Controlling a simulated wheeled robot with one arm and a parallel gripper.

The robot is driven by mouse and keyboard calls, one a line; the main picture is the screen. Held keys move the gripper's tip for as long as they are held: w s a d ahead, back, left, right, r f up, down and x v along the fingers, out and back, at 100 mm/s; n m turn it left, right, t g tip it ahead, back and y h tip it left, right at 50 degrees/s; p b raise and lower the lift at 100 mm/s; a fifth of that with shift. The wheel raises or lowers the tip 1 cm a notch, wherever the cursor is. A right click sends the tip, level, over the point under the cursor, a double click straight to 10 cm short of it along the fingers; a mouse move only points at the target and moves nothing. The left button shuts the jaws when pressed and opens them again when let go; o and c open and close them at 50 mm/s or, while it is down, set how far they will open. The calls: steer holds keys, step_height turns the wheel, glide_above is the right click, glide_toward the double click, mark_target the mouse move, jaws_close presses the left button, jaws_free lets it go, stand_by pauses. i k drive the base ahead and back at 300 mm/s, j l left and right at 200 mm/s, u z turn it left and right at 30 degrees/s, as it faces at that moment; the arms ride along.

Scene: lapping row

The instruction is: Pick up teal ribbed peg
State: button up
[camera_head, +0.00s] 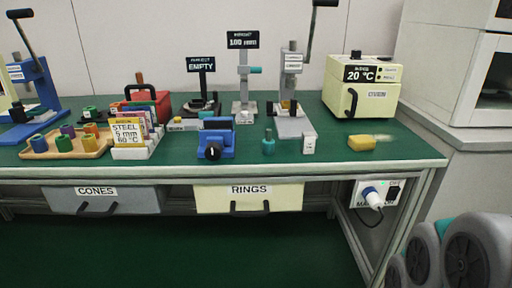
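A small teal peg-like piece (268,145) stands upright on the green bench top, near its front edge and right of the middle. It has a wider body with a narrower top; ribs on it are too small to make out. It stands apart from the blue vise to its left and the grey press base to its right. My gripper is not in view; grey and teal rounded parts at the lower right look like my arm.
A blue vise (216,138), a grey lever press (292,122), a yellow block with a brush-like end (362,143) and a cream oven (361,88) share the bench. A wooden tray (42,154) of coloured pegs sits at left. Bench in front of the teal piece is clear.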

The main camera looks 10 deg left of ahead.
mark_target(268, 143)
steer(key=u, duration=0.75)
